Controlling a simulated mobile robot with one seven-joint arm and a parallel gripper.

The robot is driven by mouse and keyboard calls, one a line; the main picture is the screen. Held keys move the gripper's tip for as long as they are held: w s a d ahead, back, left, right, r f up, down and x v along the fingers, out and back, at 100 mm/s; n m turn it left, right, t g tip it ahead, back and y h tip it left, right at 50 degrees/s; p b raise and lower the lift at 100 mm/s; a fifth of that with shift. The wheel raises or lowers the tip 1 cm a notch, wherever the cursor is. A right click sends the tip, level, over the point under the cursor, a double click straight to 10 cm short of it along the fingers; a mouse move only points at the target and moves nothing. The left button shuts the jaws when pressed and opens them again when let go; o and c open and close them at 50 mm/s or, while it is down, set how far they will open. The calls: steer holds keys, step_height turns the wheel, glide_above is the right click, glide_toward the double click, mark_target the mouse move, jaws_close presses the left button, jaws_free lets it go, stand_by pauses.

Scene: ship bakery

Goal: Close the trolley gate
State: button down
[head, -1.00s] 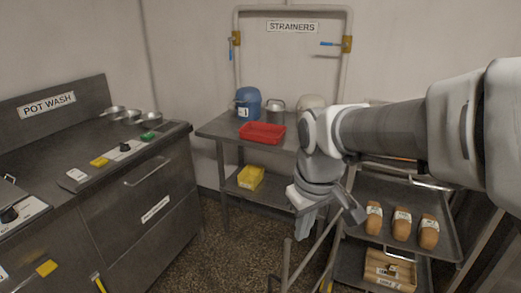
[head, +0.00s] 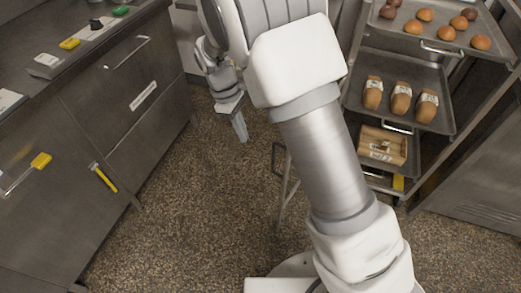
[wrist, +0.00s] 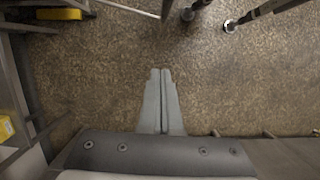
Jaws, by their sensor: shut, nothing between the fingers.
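The trolley (head: 450,118) stands at the right of the head view, with trays of bread on its levels. A thin grey metal frame (head: 284,190), which looks like its gate, stands out from the trolley's left side. My arm hides much of this frame, so I cannot tell its exact angle or its hinge. My gripper (head: 242,138) points down over the floor, to the left of the frame and apart from it. In the wrist view its two fingers (wrist: 161,72) are together and empty, with only floor beyond the tips.
A steel counter (head: 95,120) with handles runs along the left. Speckled floor (head: 190,220) lies open between counter and trolley. In the wrist view, dark legs with round feet (wrist: 230,26) show at the top, and a yellow object (wrist: 60,14) at upper left.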

steer(key=s+d+f+b, duration=0.2)
steer(key=d+f, duration=0.4)
steer(key=f, duration=0.3)
steer(key=shift+s+f+b, duration=0.25)
steer(key=shift+f+b, duration=0.05)
steer(key=shift+b, duration=0.15)
steer(key=shift+s+d, duration=0.1)
steer(key=shift+d, duration=0.05)
